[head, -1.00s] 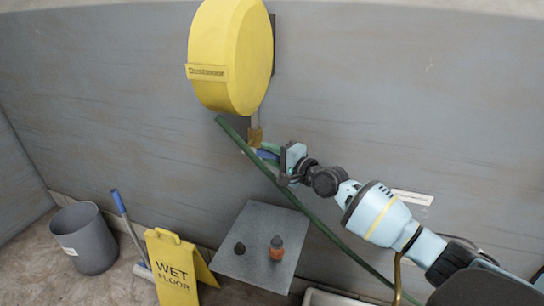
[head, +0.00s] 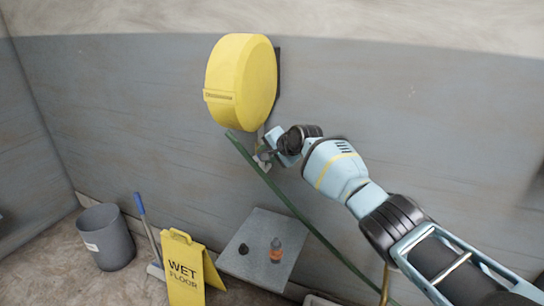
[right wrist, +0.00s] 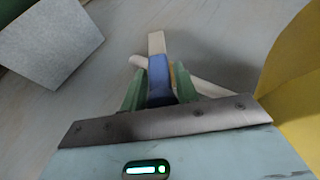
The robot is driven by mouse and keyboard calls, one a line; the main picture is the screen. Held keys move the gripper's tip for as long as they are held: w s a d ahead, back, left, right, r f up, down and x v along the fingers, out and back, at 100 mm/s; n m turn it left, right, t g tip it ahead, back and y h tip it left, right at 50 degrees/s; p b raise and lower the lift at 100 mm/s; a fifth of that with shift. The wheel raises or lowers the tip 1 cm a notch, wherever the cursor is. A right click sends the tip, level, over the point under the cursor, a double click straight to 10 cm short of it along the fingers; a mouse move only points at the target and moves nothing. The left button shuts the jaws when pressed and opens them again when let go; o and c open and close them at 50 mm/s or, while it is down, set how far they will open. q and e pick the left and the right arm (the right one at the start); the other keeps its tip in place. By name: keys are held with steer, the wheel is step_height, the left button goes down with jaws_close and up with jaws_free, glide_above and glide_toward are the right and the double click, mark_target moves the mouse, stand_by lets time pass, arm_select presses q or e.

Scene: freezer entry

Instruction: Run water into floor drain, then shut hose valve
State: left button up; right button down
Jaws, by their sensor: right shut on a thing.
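The yellow hose reel (head: 240,85) is mounted on the grey wall. A green hose (head: 300,215) slants from below it down to the right. My right gripper (head: 265,156) is just below the reel, beside the hose's upper end, at the valve. In the right wrist view, my right gripper's green fingers (right wrist: 157,92) are shut on the blue valve handle (right wrist: 158,75), one on each side. Pale fittings (right wrist: 157,45) show behind the handle. The valve body is mostly hidden in the head view. I cannot make out a floor drain or running water. My left gripper is not in view.
A grey bin (head: 106,238), a blue-handled broom (head: 147,228) and a yellow wet-floor sign (head: 187,270) stand at lower left. A grey platform (head: 262,225) holds an orange bottle (head: 276,250) and a dark lump (head: 243,249). The wall at right is bare.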

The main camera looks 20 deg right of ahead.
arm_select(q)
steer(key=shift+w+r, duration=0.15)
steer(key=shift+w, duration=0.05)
arm_select(e)
steer(key=shift+w+a+r, duration=0.2)
steer(key=shift+r, duration=0.25)
steer(key=shift+g+h, duration=0.4)
steer(key=c, duration=1.1)
jaws_free()
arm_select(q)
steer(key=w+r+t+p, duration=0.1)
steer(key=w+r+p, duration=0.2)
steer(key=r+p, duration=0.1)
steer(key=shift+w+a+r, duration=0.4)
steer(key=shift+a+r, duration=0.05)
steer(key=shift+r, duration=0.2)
arm_select(e)
steer(key=v, duration=0.7)
steer(key=shift+s+r, duration=0.2)
steer(key=shift+s, duration=0.05)
